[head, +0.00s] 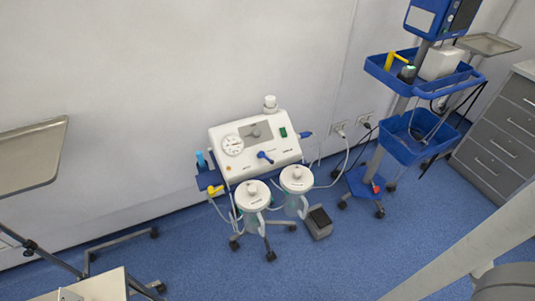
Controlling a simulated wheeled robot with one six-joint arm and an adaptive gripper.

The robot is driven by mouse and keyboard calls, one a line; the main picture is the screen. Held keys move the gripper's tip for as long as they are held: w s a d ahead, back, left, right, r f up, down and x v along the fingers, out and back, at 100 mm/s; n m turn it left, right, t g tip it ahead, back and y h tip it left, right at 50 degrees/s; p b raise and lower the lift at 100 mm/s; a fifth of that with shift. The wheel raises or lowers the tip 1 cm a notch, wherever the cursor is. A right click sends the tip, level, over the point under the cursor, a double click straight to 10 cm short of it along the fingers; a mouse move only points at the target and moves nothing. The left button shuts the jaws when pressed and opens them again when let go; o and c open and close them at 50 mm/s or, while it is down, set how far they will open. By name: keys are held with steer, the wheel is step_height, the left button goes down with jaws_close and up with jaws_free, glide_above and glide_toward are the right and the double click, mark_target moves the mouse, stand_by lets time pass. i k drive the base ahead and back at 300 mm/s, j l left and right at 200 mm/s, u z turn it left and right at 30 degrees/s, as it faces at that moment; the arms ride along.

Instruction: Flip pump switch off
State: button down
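The suction pump (227,163) is a white, sloped console on a wheeled stand near the wall, in the middle of the head view. Its panel has a round gauge (232,145), a dark knob in a grey plate and a blue lever (265,157). A small green switch (283,132) sits near the panel's upper right; its position is too small to tell. Two lidded jars, a left jar (253,196) and a right jar (297,180), hang in front of the console. My gripper is not in view; a pale link of my arm crosses the lower right, apart from the pump.
A foot pedal (319,222) lies on the blue floor right of the jars. A wheeled stand with blue trays (412,139) and a grey drawer cabinet (503,132) stand at right. Metal trays (30,158) are at left. Cables run to wall sockets (365,118). Floor in front is open.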

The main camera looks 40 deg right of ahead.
mark_target(283, 132)
steer(key=i+l, duration=0.35)
steer(key=i+l+z, duration=0.1)
steer(key=i+l, duration=0.25)
steer(key=l, duration=0.2)
